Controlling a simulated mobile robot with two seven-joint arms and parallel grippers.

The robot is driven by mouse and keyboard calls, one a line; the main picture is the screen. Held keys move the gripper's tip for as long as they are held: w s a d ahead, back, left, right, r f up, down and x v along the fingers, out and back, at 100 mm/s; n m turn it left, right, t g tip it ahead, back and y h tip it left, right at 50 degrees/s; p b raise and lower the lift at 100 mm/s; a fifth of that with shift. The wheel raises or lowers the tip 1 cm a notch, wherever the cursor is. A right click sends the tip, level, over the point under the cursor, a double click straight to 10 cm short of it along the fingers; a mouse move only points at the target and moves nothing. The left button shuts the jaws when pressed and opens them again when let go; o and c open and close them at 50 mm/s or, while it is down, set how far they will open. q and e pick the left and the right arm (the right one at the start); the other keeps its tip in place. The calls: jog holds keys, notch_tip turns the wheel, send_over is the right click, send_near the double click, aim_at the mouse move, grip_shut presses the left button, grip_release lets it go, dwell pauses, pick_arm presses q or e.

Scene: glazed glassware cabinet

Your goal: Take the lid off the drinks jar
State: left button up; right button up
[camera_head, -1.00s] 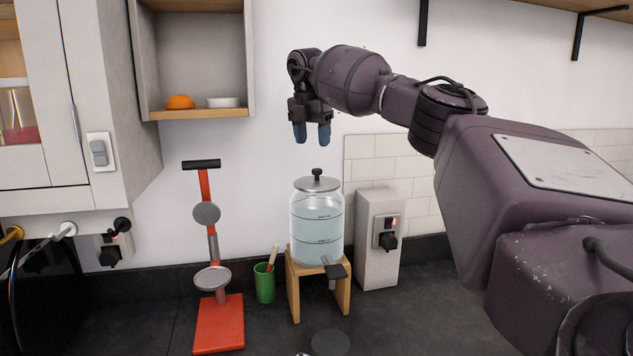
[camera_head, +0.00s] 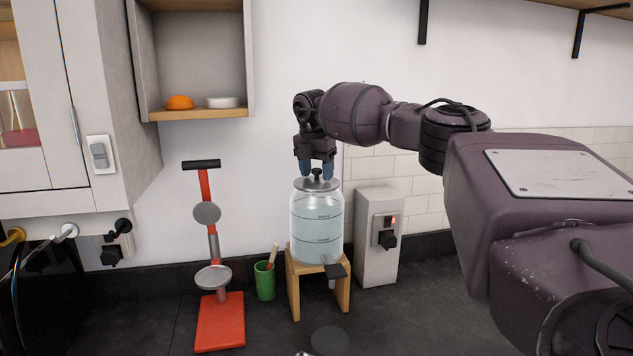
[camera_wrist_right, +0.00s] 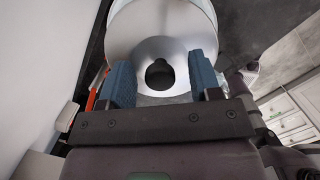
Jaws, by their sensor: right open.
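The drinks jar (camera_head: 316,228) is clear glass with pale liquid and stands upright on a small wooden stand (camera_head: 291,288). Its grey lid (camera_head: 308,186) sits on top and has a dark knob (camera_head: 317,174). My right gripper (camera_head: 317,174) points down over the lid, with its blue fingertips on either side of the knob. In the right wrist view, the open fingers (camera_wrist_right: 160,80) stand apart with the dark knob (camera_wrist_right: 159,73) between them and a gap at each side. The lid also shows there (camera_wrist_right: 160,30). My left gripper is not in view.
A red press-like stand (camera_head: 219,322) and a green cup (camera_head: 264,281) stand left of the jar. A grey box with a socket (camera_head: 378,240) stands close on its right. An open wall shelf (camera_head: 200,113) holds an orange item and a white dish.

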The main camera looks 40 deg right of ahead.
aim_at(317, 169)
jog(key=c, duration=1)
jog(key=shift+r, duration=0.15)
notch_tip(317, 169, up, 20)
jog(key=shift+f, duration=0.15)
